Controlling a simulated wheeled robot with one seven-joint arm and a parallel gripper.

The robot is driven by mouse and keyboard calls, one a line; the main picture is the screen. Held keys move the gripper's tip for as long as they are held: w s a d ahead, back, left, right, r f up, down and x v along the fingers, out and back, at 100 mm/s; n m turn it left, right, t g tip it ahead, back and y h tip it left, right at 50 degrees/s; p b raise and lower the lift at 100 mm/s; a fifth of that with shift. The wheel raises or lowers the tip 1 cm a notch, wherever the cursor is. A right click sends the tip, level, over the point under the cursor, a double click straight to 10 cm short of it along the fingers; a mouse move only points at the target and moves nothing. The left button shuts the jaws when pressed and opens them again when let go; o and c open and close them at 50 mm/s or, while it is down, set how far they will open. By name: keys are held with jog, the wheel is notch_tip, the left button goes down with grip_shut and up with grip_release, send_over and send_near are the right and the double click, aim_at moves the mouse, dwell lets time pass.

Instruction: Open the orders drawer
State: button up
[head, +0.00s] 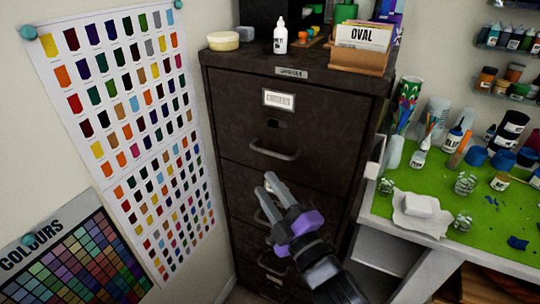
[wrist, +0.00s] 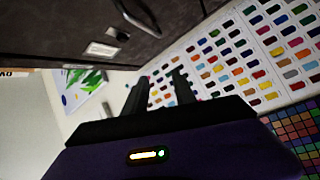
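A dark brown filing cabinet (head: 235,110) stands against the wall with its drawers shut. Its top drawer (head: 240,140) has a white label card (head: 279,99), too small to read surely, and a curved bar handle (head: 274,151). My gripper (head: 263,181) is open and empty, its two fingers apart, in front of the cabinet below the top handle. It hides part of the lower drawers. In the wrist view a handle (wrist: 139,22) and a label (wrist: 102,49) show at the top, away from my fingers (wrist: 160,75); nothing is between them.
On the cabinet top stand a white bottle (head: 280,36), a round yellow tub (head: 223,41) and a card box (head: 361,55). A cluttered green-topped worktable (head: 400,207) stands to the right. Colour charts (head: 125,115) cover the left wall close beside the cabinet.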

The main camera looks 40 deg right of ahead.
aim_at(270, 153)
jog(key=w+d+n+h+p, duration=0.1)
jog(key=w+d, duration=0.2)
jog(key=w+d+n+g+h+p, duration=0.1)
jog(key=w+d, duration=0.2)
jog(key=w+d+n+h+p, duration=0.1)
jog(key=w+d+n, duration=0.1)
jog(key=w+d, duration=0.1)
jog(key=shift+g, duration=0.3)
jog(key=shift+w+d, duration=0.15)
jog(key=shift+w, duration=0.25)
jog(key=shift+c, duration=0.2)
grip_shut()
jog(key=shift+f, duration=0.15)
dwell(0.7)
